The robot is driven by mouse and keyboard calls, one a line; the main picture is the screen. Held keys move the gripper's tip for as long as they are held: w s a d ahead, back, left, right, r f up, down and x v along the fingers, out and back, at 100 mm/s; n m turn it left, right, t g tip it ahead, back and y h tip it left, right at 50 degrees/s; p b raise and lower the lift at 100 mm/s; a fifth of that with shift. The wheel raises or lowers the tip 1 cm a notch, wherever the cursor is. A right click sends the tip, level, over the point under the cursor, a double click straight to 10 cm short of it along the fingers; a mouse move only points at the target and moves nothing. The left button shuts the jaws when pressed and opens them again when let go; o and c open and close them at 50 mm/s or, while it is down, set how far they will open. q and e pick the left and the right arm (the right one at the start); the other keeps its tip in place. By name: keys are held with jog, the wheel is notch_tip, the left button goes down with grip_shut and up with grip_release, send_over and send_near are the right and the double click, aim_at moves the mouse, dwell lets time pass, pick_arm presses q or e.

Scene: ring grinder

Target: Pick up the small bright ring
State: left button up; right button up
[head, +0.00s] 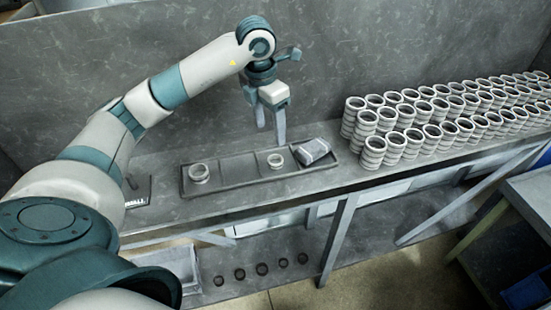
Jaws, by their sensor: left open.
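A small bright ring (276,161) lies in a compartment of the dark grey tray (232,190) on the bench, right of the tray's middle. A larger pale ring (199,172) lies in the tray's left compartment. My left gripper (271,136) points down with its two fingers apart and nothing seen between them. Its fingertips appear above or just behind the small ring, apart from it. The exact height is hard to tell. My right gripper is not in view.
A grey block-like object (314,150) lies in the tray's right end. Several stacks of pale rings (375,150) crowd the bench to the right. A grey wall stands behind. Dark rings (262,269) and a bin (180,262) sit on the lower shelf.

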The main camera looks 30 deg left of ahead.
pick_arm(q)
jog(key=p, duration=0.2)
send_near(276, 163)
jog(key=shift+s+d, duration=0.15)
jog(key=shift+s, duration=0.25)
jog(key=shift+w+f, duration=0.1)
jog(key=shift+f, duration=0.4)
jog(key=shift+p, duration=0.3)
jog(key=shift+w+f+p, duration=0.25)
jog(key=shift+f+p, duration=0.4)
jog(key=shift+p, duration=0.2)
jog(key=f+p, duration=0.1)
jog(key=f, duration=0.1)
jog(key=shift+w+f+p, duration=0.3)
jog(key=shift+f+p, duration=0.05)
jog(key=shift+f, duration=0.5)
jog(key=shift+w, duration=0.1)
jog(key=c, duration=1.1)
